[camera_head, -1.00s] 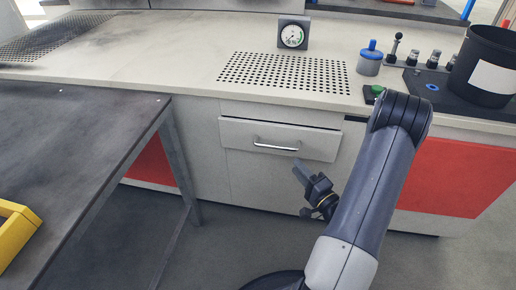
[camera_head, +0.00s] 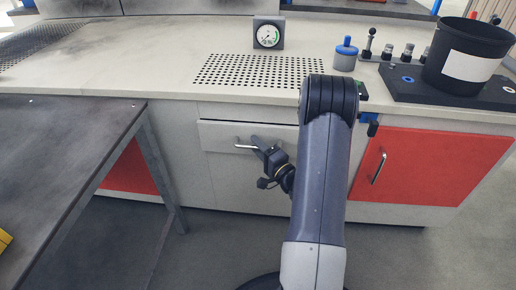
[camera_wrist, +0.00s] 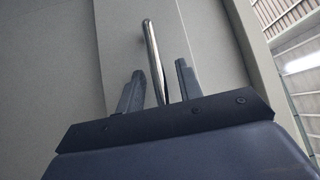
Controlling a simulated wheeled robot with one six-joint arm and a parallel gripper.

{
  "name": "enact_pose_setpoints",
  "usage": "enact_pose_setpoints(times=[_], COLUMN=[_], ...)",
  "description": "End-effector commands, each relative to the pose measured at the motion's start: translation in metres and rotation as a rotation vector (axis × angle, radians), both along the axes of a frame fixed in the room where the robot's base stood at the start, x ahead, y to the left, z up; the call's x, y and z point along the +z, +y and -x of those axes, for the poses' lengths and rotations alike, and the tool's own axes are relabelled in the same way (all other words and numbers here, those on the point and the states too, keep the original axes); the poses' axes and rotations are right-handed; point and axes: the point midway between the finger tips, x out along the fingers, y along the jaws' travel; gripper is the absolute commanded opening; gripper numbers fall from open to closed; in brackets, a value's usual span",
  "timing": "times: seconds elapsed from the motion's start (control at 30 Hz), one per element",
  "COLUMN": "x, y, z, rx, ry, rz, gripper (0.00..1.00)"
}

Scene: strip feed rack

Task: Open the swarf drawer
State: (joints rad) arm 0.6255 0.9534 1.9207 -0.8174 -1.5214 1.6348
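The swarf drawer (camera_head: 222,133) is a pale grey front under the bench top, and it looks closed. Its silver bar handle (camera_head: 240,147) shows only at its left end; my gripper hides the rest. My gripper (camera_head: 259,143) is in front of the handle. In the wrist view, the handle (camera_wrist: 151,48) runs between the two dark fingers of my gripper (camera_wrist: 159,80), with a gap visible on each side. The fingers are apart and not clamped on the bar.
A dark metal table (camera_head: 70,135) stands at the left. A red cabinet door (camera_head: 425,170) with a silver handle is right of my arm. The bench top holds a gauge (camera_head: 268,37), a blue-lidded jar (camera_head: 345,58) and a black bucket (camera_head: 462,62).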

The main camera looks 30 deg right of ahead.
Motion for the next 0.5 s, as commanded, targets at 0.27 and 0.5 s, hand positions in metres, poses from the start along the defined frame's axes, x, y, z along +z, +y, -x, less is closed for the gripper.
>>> enact_pose_setpoints(times=[0.27,0.5], x=[0.0003,0.0001], y=[0.0001,0.0001], z=[-0.0006,-0.0004], rx=[0.0,0.0], ry=[0.0,0.0], rz=[0.0,0.0], gripper=[0.32,0.12])
